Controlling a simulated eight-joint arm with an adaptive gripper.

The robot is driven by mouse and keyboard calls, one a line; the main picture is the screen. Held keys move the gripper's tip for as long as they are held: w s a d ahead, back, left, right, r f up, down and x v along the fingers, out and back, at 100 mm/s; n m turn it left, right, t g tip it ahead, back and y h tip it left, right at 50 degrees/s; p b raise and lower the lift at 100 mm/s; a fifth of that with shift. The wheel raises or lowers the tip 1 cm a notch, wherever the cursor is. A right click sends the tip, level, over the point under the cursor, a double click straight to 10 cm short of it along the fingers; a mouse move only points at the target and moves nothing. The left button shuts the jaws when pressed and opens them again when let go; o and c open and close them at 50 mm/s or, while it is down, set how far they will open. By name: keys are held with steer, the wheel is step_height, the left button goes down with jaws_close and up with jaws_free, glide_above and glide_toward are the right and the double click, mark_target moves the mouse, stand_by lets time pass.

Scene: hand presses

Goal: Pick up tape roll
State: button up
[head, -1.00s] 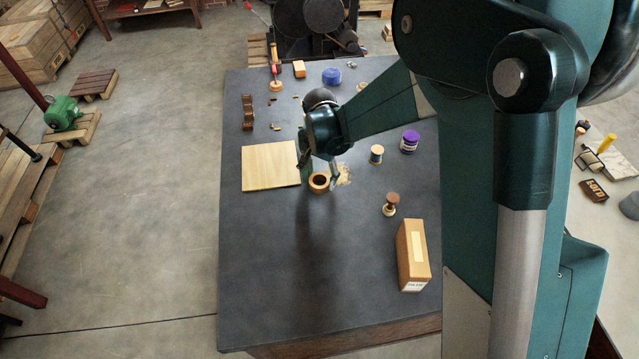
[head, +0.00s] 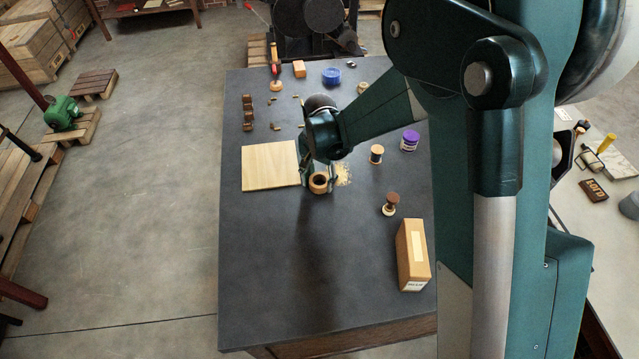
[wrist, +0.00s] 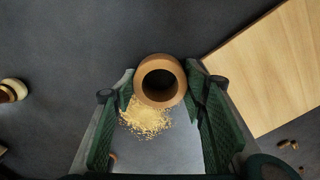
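The tape roll is a brown ring (head: 319,183) with a dark hole, on the dark table just right of a pale wooden board. In the wrist view the tape roll (wrist: 174,95) is at the upper middle, between the fingertips. My gripper (head: 320,178) is down at the roll, one finger on each side. In the wrist view the fingers (wrist: 160,85) are spread around the roll and very close to its sides; firm contact does not show. The roll rests upright on its flat side.
The wooden board (head: 269,166) lies close to my left finger. Shavings (head: 343,174) lie beside the roll. A spool (head: 376,154), a purple-lidded jar (head: 409,141), a stamp (head: 390,204) and a box (head: 412,255) stand to the right. The front-left table is clear.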

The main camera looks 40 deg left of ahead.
mark_target(319, 184)
steer(key=shift+r, duration=0.2)
steer(key=shift+c, duration=0.2)
step_height(319, 184, up, 10)
steer(key=shift+f, duration=0.2)
stand_by(0.5)
